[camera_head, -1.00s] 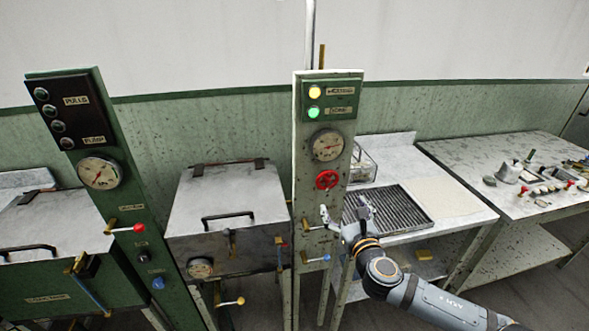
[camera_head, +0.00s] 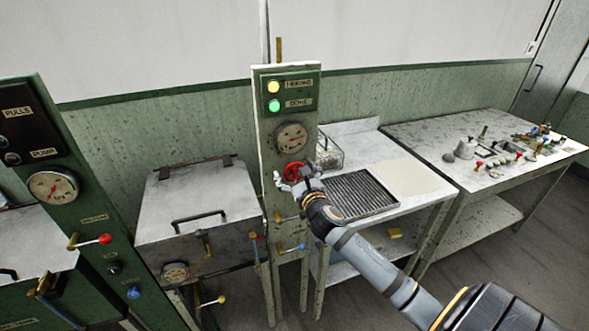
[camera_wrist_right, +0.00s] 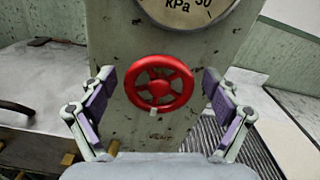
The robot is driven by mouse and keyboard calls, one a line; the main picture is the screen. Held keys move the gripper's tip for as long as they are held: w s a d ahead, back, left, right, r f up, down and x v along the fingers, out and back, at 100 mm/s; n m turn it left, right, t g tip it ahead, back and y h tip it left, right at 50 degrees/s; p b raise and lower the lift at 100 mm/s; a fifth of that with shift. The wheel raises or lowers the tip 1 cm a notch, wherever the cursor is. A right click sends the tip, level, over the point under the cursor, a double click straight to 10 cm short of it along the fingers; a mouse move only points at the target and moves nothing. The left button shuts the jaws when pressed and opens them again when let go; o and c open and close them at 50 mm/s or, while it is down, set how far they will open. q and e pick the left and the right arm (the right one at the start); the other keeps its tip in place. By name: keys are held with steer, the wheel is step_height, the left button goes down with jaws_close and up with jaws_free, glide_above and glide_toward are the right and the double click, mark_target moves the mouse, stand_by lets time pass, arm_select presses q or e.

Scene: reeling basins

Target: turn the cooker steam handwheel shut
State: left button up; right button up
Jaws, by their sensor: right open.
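The red steam handwheel (camera_head: 293,171) is mounted on the green post (camera_head: 268,140) below a kPa gauge (camera_head: 291,137). It also shows whole in the right wrist view (camera_wrist_right: 159,84), centred between the fingers. My right gripper (camera_head: 291,184) is open in front of the wheel, one finger on each side of it. In the wrist view the open fingers (camera_wrist_right: 158,100) stand apart from the rim with gaps on both sides. In the head view the gripper hides the lower part of the wheel. My left gripper is not in view.
The cooker (camera_head: 197,215) with its metal lid stands left of the post. A bench with a slatted grate (camera_head: 357,194) is on the right. Yellow and green lamps (camera_head: 274,96) glow on the post.

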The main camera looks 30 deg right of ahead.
steer(key=c, duration=1.2)
steer(key=shift+o, duration=0.2)
